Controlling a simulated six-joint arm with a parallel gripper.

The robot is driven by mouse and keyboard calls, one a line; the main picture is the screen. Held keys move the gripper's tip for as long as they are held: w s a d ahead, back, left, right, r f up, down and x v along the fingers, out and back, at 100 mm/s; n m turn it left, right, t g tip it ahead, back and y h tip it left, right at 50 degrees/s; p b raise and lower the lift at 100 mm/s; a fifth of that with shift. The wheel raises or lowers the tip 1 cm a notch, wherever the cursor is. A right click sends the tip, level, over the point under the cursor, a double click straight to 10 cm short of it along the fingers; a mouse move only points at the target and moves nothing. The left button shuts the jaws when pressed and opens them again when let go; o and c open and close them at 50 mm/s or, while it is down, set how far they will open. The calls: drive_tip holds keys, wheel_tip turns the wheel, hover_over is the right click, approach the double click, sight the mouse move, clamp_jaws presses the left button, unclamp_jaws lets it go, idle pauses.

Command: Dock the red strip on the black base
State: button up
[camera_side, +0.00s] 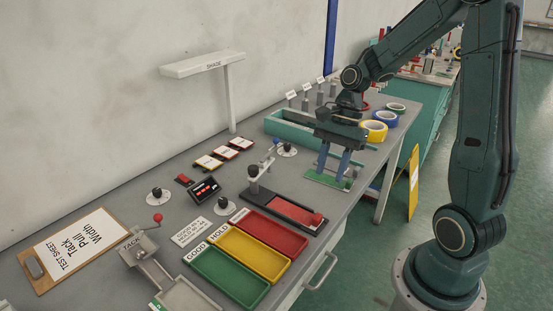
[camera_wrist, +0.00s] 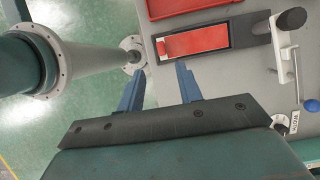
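The red strip (camera_side: 288,209) lies lengthwise on the long black base (camera_side: 255,207), towards the table's front edge in the side view. In the wrist view the red strip (camera_wrist: 200,39) lies within the dark rim of the black base (camera_wrist: 238,25). My gripper (camera_side: 333,165) is beyond the base towards the far end of the table, with its blue fingers pointing down above a green plate (camera_side: 325,180). In the wrist view my gripper (camera_wrist: 160,77) has its fingers apart with nothing between them, off the strip's near left end.
An upright post with a dark top (camera_wrist: 290,20) stands at one end of the base. Red (camera_side: 262,232), yellow (camera_side: 248,252) and green (camera_side: 228,277) trays lie beside it. Tape rolls (camera_side: 373,131) and a green trough (camera_side: 285,127) are at the far end.

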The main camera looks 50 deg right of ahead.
drive_tip(key=s+a+r+n+t+h, duration=0.2)
drive_tip(key=s+a+r+n, duration=0.2)
drive_tip(key=n, duration=0.5)
drive_tip(key=s+a+r+n+t+h, duration=0.2)
drive_tip(key=s+a+r+n+t, duration=0.1)
drive_tip(key=s+r+n, duration=0.4)
drive_tip(key=shift+a+r+n+t, duration=0.3)
drive_tip(key=shift+a+r+n, duration=0.15)
drive_tip(key=shift+r+n, duration=0.4)
drive_tip(key=shift+f, duration=0.15)
